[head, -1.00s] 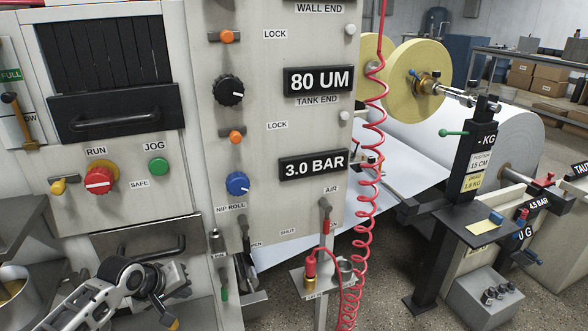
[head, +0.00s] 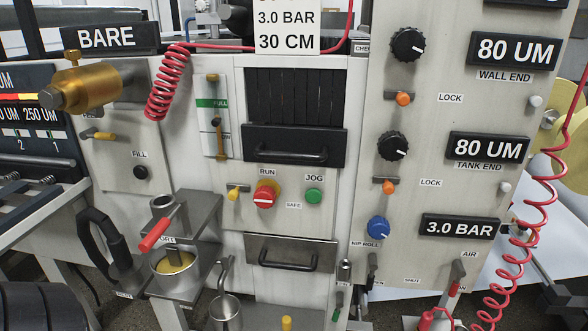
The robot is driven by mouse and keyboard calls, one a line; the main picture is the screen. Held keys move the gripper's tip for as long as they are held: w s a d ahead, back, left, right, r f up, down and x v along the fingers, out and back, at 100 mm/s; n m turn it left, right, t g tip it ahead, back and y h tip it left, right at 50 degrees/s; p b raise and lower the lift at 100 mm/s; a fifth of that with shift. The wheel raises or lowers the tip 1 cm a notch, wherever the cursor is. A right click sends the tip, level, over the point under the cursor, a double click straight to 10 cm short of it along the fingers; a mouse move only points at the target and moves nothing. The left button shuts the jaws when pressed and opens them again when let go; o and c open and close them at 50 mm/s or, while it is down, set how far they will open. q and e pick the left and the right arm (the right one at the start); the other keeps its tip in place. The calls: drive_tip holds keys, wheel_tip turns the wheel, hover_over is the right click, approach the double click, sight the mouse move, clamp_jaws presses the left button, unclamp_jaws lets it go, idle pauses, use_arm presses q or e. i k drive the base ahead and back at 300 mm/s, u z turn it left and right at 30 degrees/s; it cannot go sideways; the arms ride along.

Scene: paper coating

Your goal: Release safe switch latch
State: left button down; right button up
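The safe switch is a red knob (head: 264,196) on a yellow collar, between the RUN label above and the SAFE label at its lower right. A small yellow-tipped latch (head: 235,193) sits on a short grey bracket just left of the knob. A green JOG button (head: 314,195) is to the right. Nothing covers the knob or latch. Neither of my grippers is in view.
A drawer-like panel with a handle (head: 288,262) lies below the switch, and a black slotted cover with a handle (head: 288,154) above it. A pot (head: 158,268) and a red-handled lever (head: 162,228) stick out at the lower left. A coiled red hose (head: 545,220) hangs at right.

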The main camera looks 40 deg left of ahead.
sight(233, 194)
drive_tip(key=u, duration=0.65)
drive_tip(key=k, duration=0.3)
drive_tip(key=u, duration=0.9)
drive_tip(key=i, duration=0.45)
drive_tip(key=k, duration=0.6)
drive_tip(key=u, duration=0.6)
drive_tip(key=i, duration=1.1)
drive_tip(key=z, duration=0.55)
